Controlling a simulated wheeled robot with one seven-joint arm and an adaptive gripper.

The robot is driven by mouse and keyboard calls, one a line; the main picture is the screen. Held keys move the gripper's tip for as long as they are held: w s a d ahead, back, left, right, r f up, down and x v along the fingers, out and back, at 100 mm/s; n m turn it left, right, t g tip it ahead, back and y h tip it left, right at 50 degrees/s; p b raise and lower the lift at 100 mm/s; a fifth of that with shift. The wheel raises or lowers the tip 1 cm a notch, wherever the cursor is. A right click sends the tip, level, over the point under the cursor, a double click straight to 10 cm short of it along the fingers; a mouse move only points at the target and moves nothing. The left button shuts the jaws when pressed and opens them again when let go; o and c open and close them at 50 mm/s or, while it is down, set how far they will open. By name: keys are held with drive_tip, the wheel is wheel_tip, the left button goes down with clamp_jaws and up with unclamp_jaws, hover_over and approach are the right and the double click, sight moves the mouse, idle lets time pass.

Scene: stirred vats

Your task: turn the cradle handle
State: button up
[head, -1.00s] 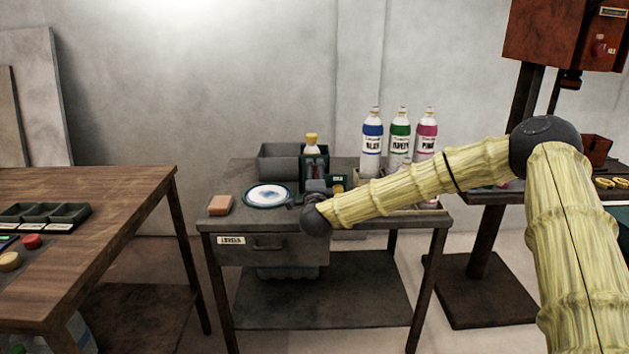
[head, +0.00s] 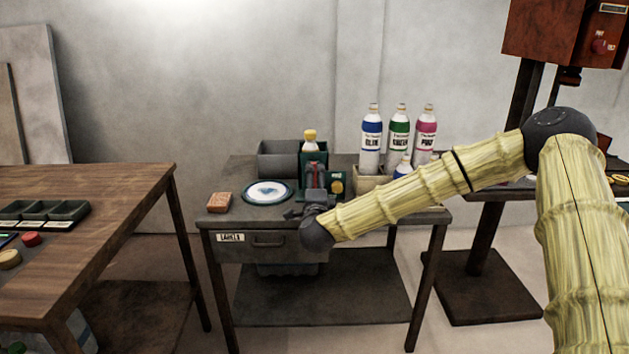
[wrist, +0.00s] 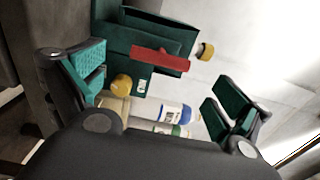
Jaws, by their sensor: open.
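The cradle is a dark green box (head: 313,152) at the back of the small grey table, with a yellow-capped bottle (head: 310,136) in it. In the wrist view the cradle (wrist: 113,39) shows tilted. Its red bar handle (wrist: 160,59) lies across its front. The bottle's yellow cap (wrist: 206,51) sticks out to the right there. My gripper (wrist: 160,78) is open, its green-padded fingers apart on either side, with the handle between them in the picture. Nothing is held and I see no contact. In the head view my gripper (head: 313,203) is small, dark and partly hidden by my wrist.
A grey bin (head: 277,160) stands behind. Several labelled bottles, including a green one (head: 398,140), stand to the right. The drawer (head: 262,245) is shut.

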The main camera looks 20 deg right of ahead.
drive_tip(key=shift+v, duration=2.65)
drive_tip(key=shift+d, duration=0.1)
